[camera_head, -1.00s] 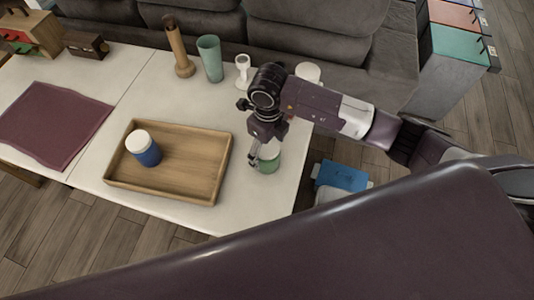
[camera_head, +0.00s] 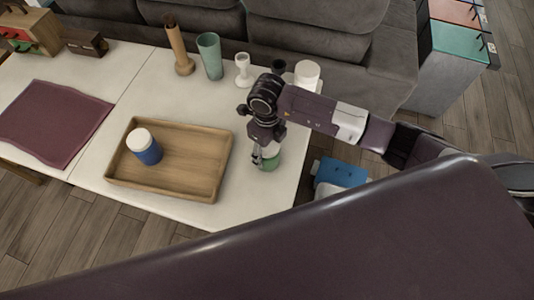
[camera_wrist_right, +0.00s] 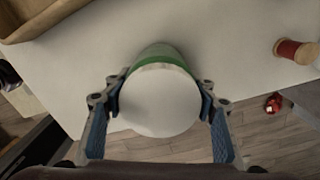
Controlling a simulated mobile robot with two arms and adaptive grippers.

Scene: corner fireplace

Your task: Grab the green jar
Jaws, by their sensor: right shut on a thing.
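The green jar (camera_head: 272,163) has a white lid and is at the right end of the white table, just right of the wooden tray. My right gripper (camera_head: 260,158) comes down on it from above and hides part of it. In the right wrist view, the jar's white lid (camera_wrist_right: 158,100) fills the space between the fingers of my right gripper (camera_wrist_right: 160,103), with a green band of its side showing behind. The blue finger pads press on both sides of it. Whether the jar's base touches the table is hard to tell. My left gripper is not in view.
The wooden tray (camera_head: 205,190) holds a blue jar with white lid (camera_head: 144,147). Behind stand a green cup (camera_head: 210,56), a wooden bottle-like object (camera_head: 179,46), a white goblet (camera_head: 243,70) and a white cylinder (camera_head: 307,75). A red spool (camera_wrist_right: 297,51) lies near the edge.

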